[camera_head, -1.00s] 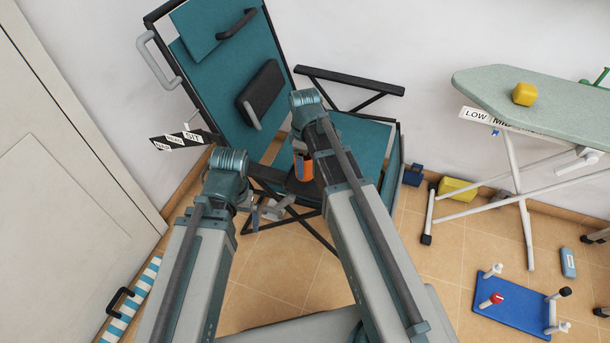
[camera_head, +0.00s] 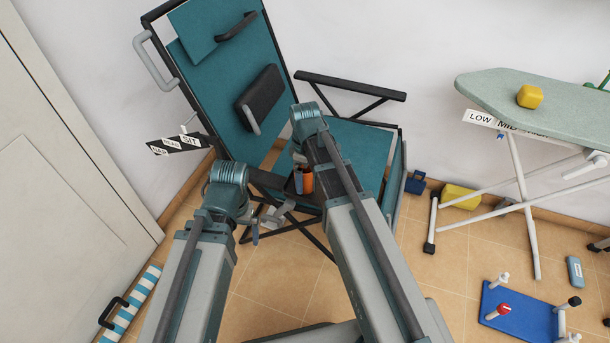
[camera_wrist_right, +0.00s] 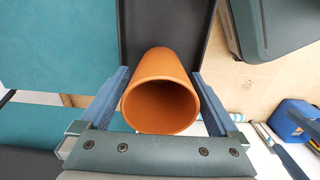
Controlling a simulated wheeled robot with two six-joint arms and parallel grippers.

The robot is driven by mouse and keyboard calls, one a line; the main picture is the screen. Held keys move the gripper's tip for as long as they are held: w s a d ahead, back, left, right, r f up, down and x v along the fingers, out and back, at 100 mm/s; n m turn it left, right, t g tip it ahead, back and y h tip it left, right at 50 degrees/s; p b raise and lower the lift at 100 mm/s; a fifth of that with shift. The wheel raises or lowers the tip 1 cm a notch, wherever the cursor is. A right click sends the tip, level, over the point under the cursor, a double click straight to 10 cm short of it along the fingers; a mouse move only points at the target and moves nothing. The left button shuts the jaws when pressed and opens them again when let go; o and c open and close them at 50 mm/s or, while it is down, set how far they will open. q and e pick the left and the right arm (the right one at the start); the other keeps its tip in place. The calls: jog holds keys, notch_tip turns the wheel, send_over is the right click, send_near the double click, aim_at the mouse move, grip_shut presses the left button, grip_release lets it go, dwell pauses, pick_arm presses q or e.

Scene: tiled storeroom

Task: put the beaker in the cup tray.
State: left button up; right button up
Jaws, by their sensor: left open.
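The beaker is an orange cylinder (camera_head: 306,181) by the front of the teal folding chair. In the right wrist view the beaker (camera_wrist_right: 160,70) points its open rim at the camera. My right gripper (camera_wrist_right: 162,72) has one finger on each side of it, very close; whether both press on it is unclear. A dark tray (camera_head: 291,186) lies at the beaker, partly hidden by my right arm; a black panel (camera_wrist_right: 200,20) shows behind the beaker in the wrist view. My left gripper (camera_head: 265,220) is open and empty, low in front of the chair.
The teal chair (camera_head: 347,140) has black armrests and a SIT label strip (camera_head: 180,144) at left. An ironing board (camera_head: 570,105) with a yellow block (camera_head: 530,96) stands right. A blue board (camera_head: 517,310) with pegs lies on the floor. A door (camera_head: 60,200) is at left.

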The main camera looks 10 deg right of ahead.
jog(key=shift+r, duration=0.15)
notch_tip(320, 180, up, 12)
jog(key=p, duration=1.2)
notch_tip(320, 180, down, 12)
jog(key=b, duration=1.1)
jog(key=shift+b, duration=0.4)
jog(key=shift+r, duration=0.15)
